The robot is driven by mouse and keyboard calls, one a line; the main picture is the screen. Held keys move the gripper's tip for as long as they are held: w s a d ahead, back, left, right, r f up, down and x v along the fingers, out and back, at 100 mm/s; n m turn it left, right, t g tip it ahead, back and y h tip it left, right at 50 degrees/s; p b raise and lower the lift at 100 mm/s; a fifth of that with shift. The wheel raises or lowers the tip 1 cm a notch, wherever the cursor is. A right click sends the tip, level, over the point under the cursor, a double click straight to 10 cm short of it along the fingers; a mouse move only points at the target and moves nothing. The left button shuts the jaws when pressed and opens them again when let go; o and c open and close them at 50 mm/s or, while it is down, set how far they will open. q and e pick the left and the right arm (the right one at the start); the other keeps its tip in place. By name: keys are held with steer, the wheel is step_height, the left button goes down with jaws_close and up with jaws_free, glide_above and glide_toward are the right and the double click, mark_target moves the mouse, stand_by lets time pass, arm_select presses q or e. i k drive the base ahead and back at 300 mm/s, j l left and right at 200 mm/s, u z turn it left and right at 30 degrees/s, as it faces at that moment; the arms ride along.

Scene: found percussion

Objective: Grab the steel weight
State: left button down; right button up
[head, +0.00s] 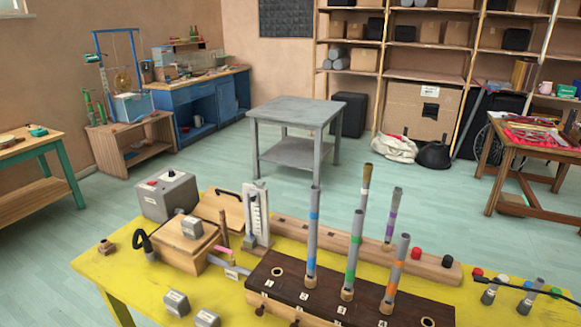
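Several small grey metal pieces that look like steel weights stand on the yellow table (84,264). One grey block (192,228) sits on top of a wooden box (187,250) at the table's left. Two more grey blocks with pale labels, a left one (177,304) and a right one (207,319), sit on the yellow top at the front. Smaller grey cylinders (490,291) stand at the far right. I cannot tell which piece the task names. Neither of my grippers shows in the head view.
A dark wooden block (370,312) holds upright grey tubes with coloured bands, tall obstacles in the middle. Behind it lies a long wooden bar (340,243). A grey box (167,195) and a white gauge (257,215) stand at the back left. The front left tabletop is mostly clear.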

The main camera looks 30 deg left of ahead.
mark_target(191, 227)
steer(key=u, duration=1.6)
steer(key=i+j+z, duration=0.2)
steer(key=j, duration=0.4)
steer(key=j+z, duration=0.15)
steer(key=j, duration=0.45)
